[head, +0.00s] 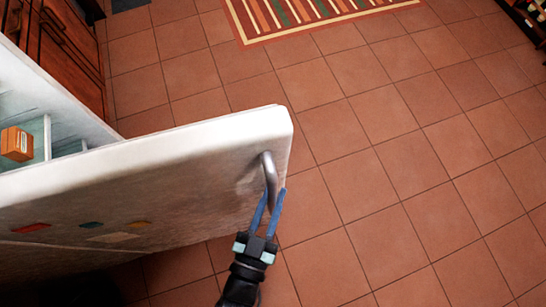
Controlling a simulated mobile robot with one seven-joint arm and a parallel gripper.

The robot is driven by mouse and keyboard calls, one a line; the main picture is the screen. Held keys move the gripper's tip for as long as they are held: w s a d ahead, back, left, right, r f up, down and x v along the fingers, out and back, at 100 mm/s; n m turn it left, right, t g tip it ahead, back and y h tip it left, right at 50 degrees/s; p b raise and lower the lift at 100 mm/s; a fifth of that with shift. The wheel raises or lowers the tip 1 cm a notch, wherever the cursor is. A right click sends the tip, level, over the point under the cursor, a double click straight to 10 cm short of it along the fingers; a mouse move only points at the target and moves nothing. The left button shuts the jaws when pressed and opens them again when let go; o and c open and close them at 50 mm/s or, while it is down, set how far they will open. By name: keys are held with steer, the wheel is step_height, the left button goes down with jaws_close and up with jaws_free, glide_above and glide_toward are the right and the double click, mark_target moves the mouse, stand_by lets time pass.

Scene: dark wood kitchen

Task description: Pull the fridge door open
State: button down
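The white fridge door (150,185) stands open in the head view, swung out from the fridge body at the left. A curved metal handle (268,172) is on its outer face near the free edge. My gripper (270,198) is at the lower part of the handle, with its blue fingers on either side of it or against it. Whether the fingers are closed tight on the handle cannot be told. The fridge's light inside (28,105) shows past the door's top edge, with an orange box (16,144) on a shelf.
Dark wood cabinets (62,45) stand at the upper left, behind the fridge. A striped rug (310,12) lies at the top. A dark rack (530,22) is at the upper right. The tiled floor (400,170) right of the door is clear.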

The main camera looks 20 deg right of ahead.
steer(key=c, duration=1)
jaws_free()
steer(key=shift+c, duration=0.2)
steer(key=shift+s, duration=0.1)
steer(key=b+v, duration=0.1)
steer(key=v, duration=1.1)
steer(key=shift+s+a+b, duration=0.25)
steer(key=shift+s+b, duration=0.05)
